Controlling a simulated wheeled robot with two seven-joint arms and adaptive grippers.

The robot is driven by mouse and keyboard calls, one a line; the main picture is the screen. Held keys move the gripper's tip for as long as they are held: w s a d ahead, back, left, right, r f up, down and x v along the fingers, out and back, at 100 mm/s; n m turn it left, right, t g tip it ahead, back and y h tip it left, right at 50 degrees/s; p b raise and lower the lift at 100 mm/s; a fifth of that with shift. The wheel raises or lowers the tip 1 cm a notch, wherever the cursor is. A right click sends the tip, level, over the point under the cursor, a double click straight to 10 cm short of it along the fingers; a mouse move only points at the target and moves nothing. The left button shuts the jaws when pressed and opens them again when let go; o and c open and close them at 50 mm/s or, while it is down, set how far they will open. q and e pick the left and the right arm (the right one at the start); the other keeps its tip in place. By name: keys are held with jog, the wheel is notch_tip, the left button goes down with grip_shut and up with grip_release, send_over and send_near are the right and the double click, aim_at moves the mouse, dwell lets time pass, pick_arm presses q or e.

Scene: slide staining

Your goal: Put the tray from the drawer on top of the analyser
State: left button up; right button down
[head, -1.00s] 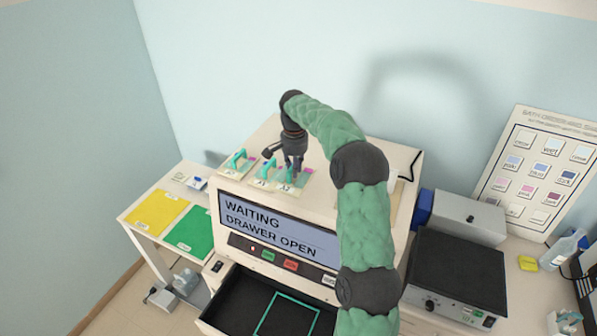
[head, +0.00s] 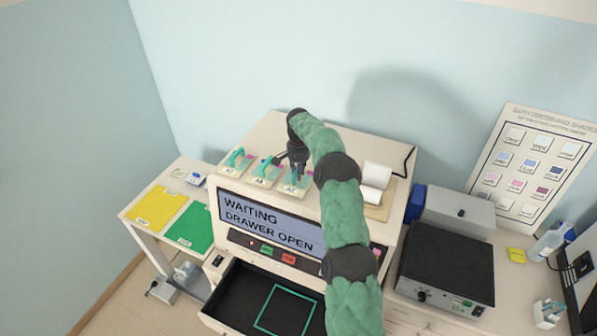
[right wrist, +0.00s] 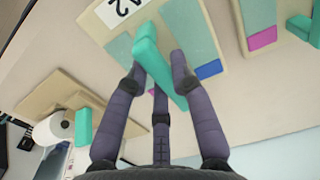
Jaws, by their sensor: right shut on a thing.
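Three small trays with teal handles sit in a row on top of the analyser (head: 335,150): a left tray (head: 228,172), a middle tray (head: 257,181) and a right tray (head: 287,190). My right gripper (head: 293,168) is at the right tray, shut on its teal handle, which the right wrist view shows between the fingers (right wrist: 160,65). That tray has a blue patch (right wrist: 208,69); whether its base touches the analyser top I cannot tell. The drawer (head: 245,296) is open and empty, with a teal outline on its black floor. My left gripper is out of view.
A paper roll (head: 377,176) stands right of the trays on the analyser. The screen (head: 270,222) reads "WAITING DRAWER OPEN". A side table with yellow (head: 158,208) and green (head: 190,228) mats is at left. A black-topped device (head: 447,265) stands at right.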

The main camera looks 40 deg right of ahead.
jog(key=shift+w+d+f, duration=0.1)
jog(key=shift+f, duration=0.4)
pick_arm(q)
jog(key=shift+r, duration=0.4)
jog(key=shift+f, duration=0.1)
pick_arm(e)
jog(key=shift+f, duration=0.1)
jog(key=c, duration=1.1)
grip_release()
jog(key=shift+f, duration=0.1)
